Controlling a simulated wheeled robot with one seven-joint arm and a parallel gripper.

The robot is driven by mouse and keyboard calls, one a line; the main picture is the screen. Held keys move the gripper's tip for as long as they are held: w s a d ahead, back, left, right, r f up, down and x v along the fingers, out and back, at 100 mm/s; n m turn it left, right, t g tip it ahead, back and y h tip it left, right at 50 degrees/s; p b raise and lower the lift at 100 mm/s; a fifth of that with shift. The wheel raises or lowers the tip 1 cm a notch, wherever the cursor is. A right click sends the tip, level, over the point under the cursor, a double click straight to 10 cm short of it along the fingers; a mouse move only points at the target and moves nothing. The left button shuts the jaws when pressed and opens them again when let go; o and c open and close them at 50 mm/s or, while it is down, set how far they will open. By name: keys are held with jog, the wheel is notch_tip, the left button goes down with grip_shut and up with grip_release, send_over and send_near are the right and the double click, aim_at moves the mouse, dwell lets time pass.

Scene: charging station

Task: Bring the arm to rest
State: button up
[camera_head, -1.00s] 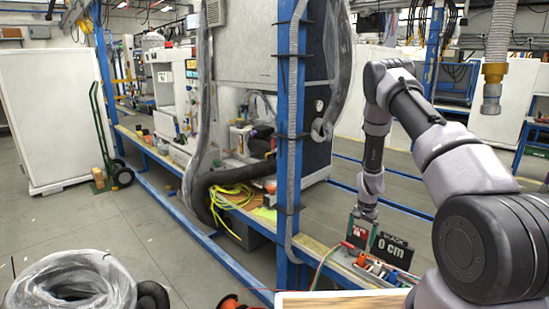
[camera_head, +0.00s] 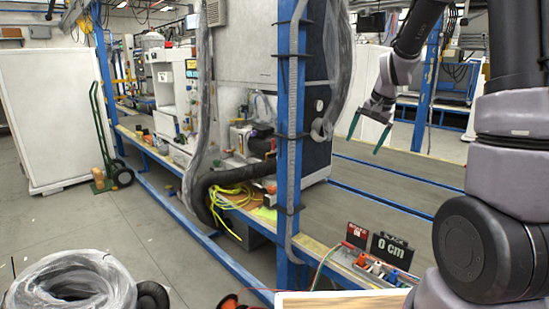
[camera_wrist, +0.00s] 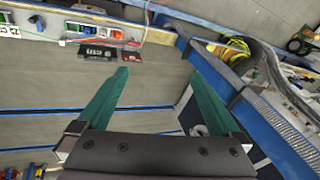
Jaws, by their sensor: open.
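My gripper (camera_head: 367,136) hangs at the upper right in the head view, its two green fingers spread apart with nothing between them. In the wrist view my gripper (camera_wrist: 160,92) shows both green fingers wide open and empty. My arm rises at the right side of the head view and bends over at the top, partly cut off by the frame edge.
A blue post (camera_head: 290,130) stands left of my gripper. A grey hose (camera_head: 338,80) hangs behind it.

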jog(key=s+a+r+n+t, duration=0.1)
jog(key=s+r, duration=0.6)
jog(key=s, duration=0.5)
jog(key=s+a+r+n+t, duration=0.1)
jog(key=s+r+t, duration=0.1)
jog(key=s+r, duration=0.6)
jog(key=s, duration=0.5)
jog(key=shift+a+n, duration=0.3)
jog(key=shift+s+r, duration=0.1)
